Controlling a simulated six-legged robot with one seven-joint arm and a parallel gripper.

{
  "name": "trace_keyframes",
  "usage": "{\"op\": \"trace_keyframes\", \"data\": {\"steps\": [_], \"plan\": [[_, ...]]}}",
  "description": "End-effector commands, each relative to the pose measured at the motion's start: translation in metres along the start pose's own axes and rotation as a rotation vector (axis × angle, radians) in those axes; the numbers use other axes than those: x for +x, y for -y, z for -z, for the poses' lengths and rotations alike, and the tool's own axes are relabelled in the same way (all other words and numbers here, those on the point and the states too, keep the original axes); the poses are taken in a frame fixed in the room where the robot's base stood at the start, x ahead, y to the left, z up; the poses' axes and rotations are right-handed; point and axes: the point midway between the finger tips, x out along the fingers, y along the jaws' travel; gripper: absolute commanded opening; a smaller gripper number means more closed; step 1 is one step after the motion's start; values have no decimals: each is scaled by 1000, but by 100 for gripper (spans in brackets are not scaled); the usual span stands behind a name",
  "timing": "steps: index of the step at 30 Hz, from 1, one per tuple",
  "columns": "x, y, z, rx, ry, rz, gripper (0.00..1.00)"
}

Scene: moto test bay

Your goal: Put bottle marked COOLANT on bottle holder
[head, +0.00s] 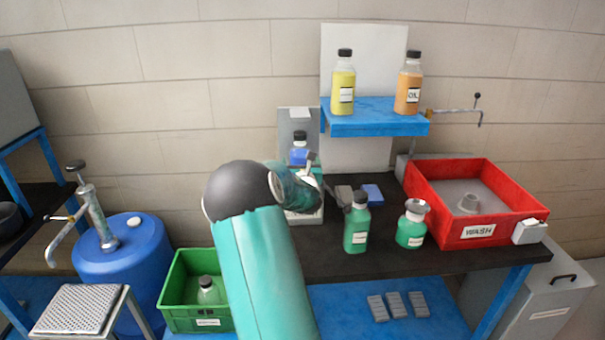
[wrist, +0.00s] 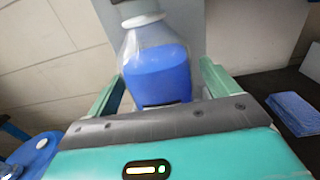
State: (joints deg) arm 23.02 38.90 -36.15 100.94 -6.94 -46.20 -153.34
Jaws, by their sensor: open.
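A clear bottle with blue liquid and a dark cap (head: 299,148) stands upright behind my arm in the head view, in front of a grey upright panel (head: 286,125). No label on it is readable, so I cannot tell if it is marked COOLANT. In the wrist view the blue bottle (wrist: 158,65) is between the fingers of my open gripper (wrist: 160,88), one finger on each side. Its lower part is hidden by the gripper body. A white base (head: 306,216) shows partly below my arm; I cannot tell whether it is the bottle holder.
Green bottles (head: 357,228) (head: 411,228) stand on the black bench, left of a red WASH tray (head: 515,208). Yellow (head: 343,85) and orange OIL bottles (head: 409,85) stand on a blue shelf (head: 374,122). A blue pad (head: 372,194) lies nearby. A green crate (head: 178,310) is below left.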

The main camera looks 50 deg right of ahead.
Motion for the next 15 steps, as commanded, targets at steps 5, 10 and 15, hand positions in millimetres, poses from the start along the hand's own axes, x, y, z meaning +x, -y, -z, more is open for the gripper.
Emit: {"op": "trace_keyframes", "data": {"steps": [5, 10, 15], "plan": [[-35, -1, -1, 2, 1, -2, 87], [-72, -2, -1, 3, 1, -2, 87], [-98, -1, -1, 2, 2, -1, 87]]}}
